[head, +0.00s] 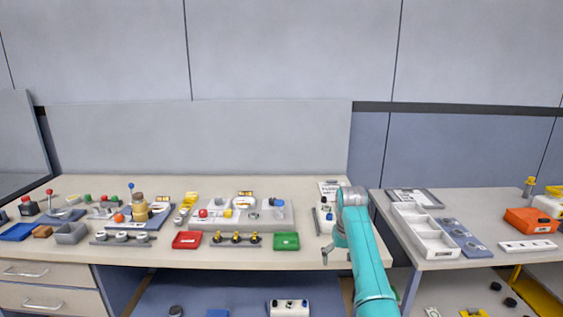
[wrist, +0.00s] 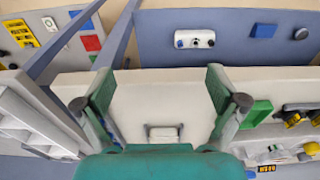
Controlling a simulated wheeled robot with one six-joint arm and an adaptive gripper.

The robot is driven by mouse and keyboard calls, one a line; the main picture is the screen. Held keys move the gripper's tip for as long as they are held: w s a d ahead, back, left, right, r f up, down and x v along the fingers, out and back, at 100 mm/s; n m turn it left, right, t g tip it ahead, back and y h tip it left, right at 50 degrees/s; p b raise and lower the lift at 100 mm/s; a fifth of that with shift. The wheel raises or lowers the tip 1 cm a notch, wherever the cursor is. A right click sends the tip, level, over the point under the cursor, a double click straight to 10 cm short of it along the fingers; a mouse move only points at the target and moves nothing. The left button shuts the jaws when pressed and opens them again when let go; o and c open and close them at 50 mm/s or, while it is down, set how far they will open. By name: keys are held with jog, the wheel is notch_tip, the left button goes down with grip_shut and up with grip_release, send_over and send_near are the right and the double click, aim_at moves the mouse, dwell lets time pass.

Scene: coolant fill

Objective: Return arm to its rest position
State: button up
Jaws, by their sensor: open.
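My teal arm (head: 370,265) rises at the right of centre in the head view. My gripper (head: 336,257) hangs at its grey end near the front right edge of the main bench (head: 130,250). In the wrist view my gripper (wrist: 160,85) is open, with its two fingers wide apart and nothing between them but pale bench top. A small whitish object (wrist: 163,132) shows below the space between the fingers; I cannot tell what it is. Part of the gripper is hidden behind the arm in the head view.
A green tray (head: 287,241) and a red tray (head: 187,240) lie along the front edge, left of my gripper. A pale fixture (head: 215,222) stands behind them. A second bench to the right carries a white divided tray (head: 426,238) and an orange box (head: 531,221). A gap separates the benches.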

jog(key=s+f+t, duration=0.2)
jog(key=s+f, duration=0.3)
jog(key=f, duration=0.8)
jog(key=s+f+t, duration=0.1)
jog(key=s+f, duration=0.5)
jog(key=f, duration=0.6)
jog(key=s+f+t, duration=0.2)
jog(key=s+f, duration=0.3)
jog(key=s, duration=0.5)
jog(key=s+f+t, duration=0.2)
jog(key=s+f, duration=0.3)
jog(key=s, duration=0.5)
jog(key=s+r+t, duration=0.2)
jog(key=s+r, duration=0.2)
jog(key=s, duration=0.7)
jog(key=s+r+t, duration=0.1)
jog(key=s+r, duration=0.3)
jog(key=s, duration=0.7)
jog(key=s+r+t, duration=0.1)
jog(key=s+r, duration=0.6)
jog(key=r, duration=0.3)
jog(key=s+r+t, duration=0.2)
jog(key=s+r, duration=0.6)
jog(key=r, duration=0.3)
jog(key=shift+t, duration=0.3)
